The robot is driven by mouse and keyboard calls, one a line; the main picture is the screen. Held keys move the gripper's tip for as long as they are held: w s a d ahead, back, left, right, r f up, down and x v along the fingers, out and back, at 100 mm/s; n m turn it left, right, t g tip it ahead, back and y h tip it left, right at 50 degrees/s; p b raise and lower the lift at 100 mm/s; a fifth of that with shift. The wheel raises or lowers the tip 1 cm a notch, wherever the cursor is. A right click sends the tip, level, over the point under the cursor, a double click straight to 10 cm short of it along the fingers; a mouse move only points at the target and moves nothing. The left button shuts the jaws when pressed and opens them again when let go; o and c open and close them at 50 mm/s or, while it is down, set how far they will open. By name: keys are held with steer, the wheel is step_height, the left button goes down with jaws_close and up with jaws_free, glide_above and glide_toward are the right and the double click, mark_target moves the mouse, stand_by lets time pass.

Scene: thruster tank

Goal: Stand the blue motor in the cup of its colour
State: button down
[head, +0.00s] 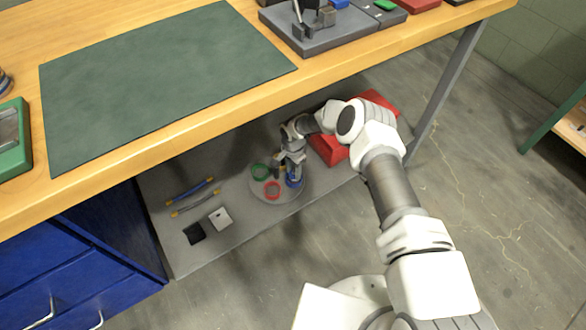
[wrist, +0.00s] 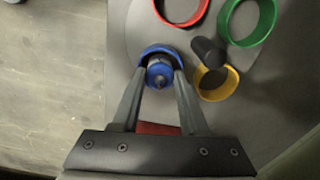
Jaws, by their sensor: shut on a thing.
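The blue motor (wrist: 159,75) is between my gripper's fingers (wrist: 160,82) in the wrist view. My gripper also shows in the head view (head: 293,166), low over the plate on the lower shelf. The blue cup (wrist: 157,49) curves round the far side of the motor. In the head view the blue cup (head: 294,182) is right under my gripper. The motor appears within or just above the cup's rim; its lower end is hidden, so I cannot tell whether it touches the bottom.
A round grey plate (wrist: 126,38) bears the cups: red (head: 272,190), green (head: 260,172) and yellow (wrist: 217,84). A dark cylinder (wrist: 208,52) stands by the yellow cup. A red box (head: 328,148) lies right of my gripper. The workbench (head: 190,108) overhangs the shelf.

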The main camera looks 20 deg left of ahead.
steer(key=shift+c, duration=1.7)
jaws_free()
